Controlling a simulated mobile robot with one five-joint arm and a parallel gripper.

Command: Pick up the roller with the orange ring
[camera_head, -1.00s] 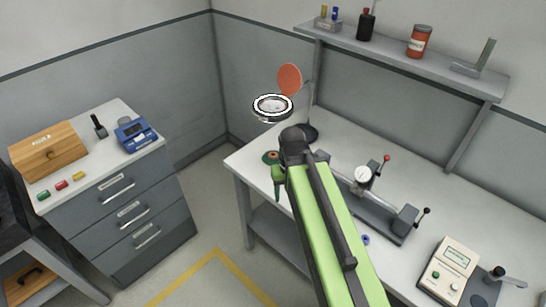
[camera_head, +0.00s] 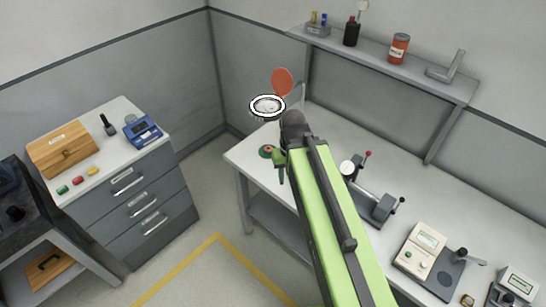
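A small orange ring-like piece (camera_head: 467,300) sits at the bottom right of the picture, on the bench near the meters. It is cut close to the picture's edge and too small to tell whether it is the roller. My green arm reaches up from the bottom, over the bench. A narrow green part at its far end (camera_head: 280,166) points down near the bench's left corner. My gripper's fingers cannot be made out, and nothing held is visible. A small green disc with a reddish centre (camera_head: 266,151) lies on the bench beside that part.
A drawer cabinet (camera_head: 150,200) at left holds a wooden box (camera_head: 62,150) and small coloured pieces (camera_head: 78,180). Open floor with a yellow line lies between.

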